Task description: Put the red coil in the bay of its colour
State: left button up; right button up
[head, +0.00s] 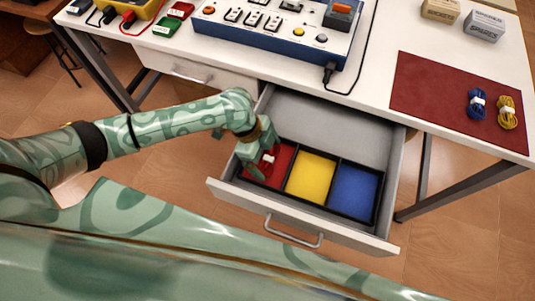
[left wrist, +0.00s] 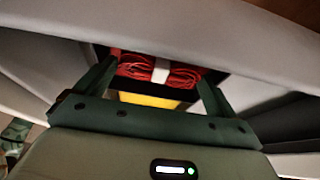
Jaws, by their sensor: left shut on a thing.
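The red coil (head: 267,160), with a white band, is at the red bay (head: 282,160) of the open drawer (head: 295,220). My left gripper (head: 259,163) reaches down into the left end of the drawer and is shut on the coil. In the left wrist view the red coil (left wrist: 158,70) lies between the two fingers, with its white band in the middle. Whether the coil touches the bay floor is hidden. The yellow bay (head: 311,178) and the blue bay (head: 354,190) are empty. My right gripper does not show.
A blue coil (head: 477,103) and a yellow coil (head: 507,112) lie on the dark red mat (head: 430,95) on the white table. A control panel (head: 270,25) with a hanging black cable stands behind the drawer. Two small boxes (head: 484,25) stand at the back right.

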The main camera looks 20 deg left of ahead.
pick_arm(q)
jog(key=shift+f, duration=0.25)
jog(key=o, duration=0.7)
jog(key=shift+w+f, duration=0.1)
jog(key=shift+f, duration=0.05)
jog(key=shift+p+v, duration=2.6)
jog(key=shift+v, duration=3.55)
jog(key=shift+d, duration=0.15)
